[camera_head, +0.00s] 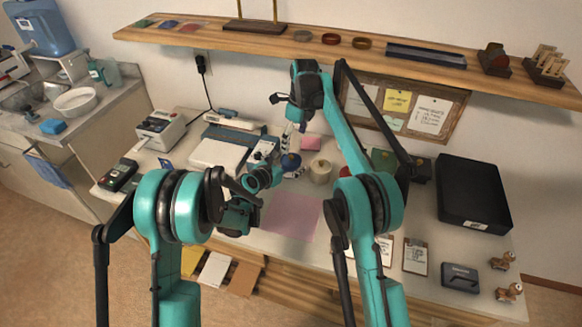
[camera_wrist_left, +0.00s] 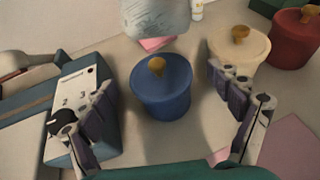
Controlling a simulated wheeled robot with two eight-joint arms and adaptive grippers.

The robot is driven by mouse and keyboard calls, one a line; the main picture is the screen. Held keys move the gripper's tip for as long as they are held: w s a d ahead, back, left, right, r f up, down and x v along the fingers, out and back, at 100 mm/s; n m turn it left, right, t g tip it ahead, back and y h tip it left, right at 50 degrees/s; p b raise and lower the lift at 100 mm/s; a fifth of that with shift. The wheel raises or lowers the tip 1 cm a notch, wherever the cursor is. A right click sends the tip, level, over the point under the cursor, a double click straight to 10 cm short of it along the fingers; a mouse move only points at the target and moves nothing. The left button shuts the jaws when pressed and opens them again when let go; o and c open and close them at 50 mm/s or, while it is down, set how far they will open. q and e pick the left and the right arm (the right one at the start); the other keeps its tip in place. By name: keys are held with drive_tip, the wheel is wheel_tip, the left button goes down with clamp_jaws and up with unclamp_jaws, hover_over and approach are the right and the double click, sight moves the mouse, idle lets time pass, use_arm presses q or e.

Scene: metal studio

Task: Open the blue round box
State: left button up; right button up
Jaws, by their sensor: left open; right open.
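In the head view the blue box (camera_head: 290,161) is small and partly crowded by my arms. My left gripper (camera_wrist_left: 165,100) is open and empty, its fingers on either side of the blue box and apart from it. In the head view my left gripper (camera_head: 276,170) is beside the box, its fingertips hard to make out. My right gripper (camera_head: 297,118) is open and empty, above and behind the box.
A cream round box (camera_wrist_left: 240,45) and a red round box (camera_wrist_left: 294,38) stand right of the blue one. A grey device with a knob (camera_wrist_left: 80,100) is close on the left. A pink sheet (camera_head: 291,215) lies in front; a black tray (camera_head: 472,190) is at the right.

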sight(292, 156)
use_arm(q)
drive_tip(key=shift+x, duration=0.9)
drive_tip(key=c, duration=1.8)
use_arm(e)
drive_tip(key=s+d+r+t+y, duration=0.2)
drive_tip(key=d+r+y, duration=0.1)
drive_tip(key=x, duration=1.1)
drive_tip(key=shift+d+f, duration=0.15)
drive_tip(key=shift+f, duration=0.2)
drive_tip(key=c, duration=1.4)
drive_tip(key=shift+r, duration=0.15)
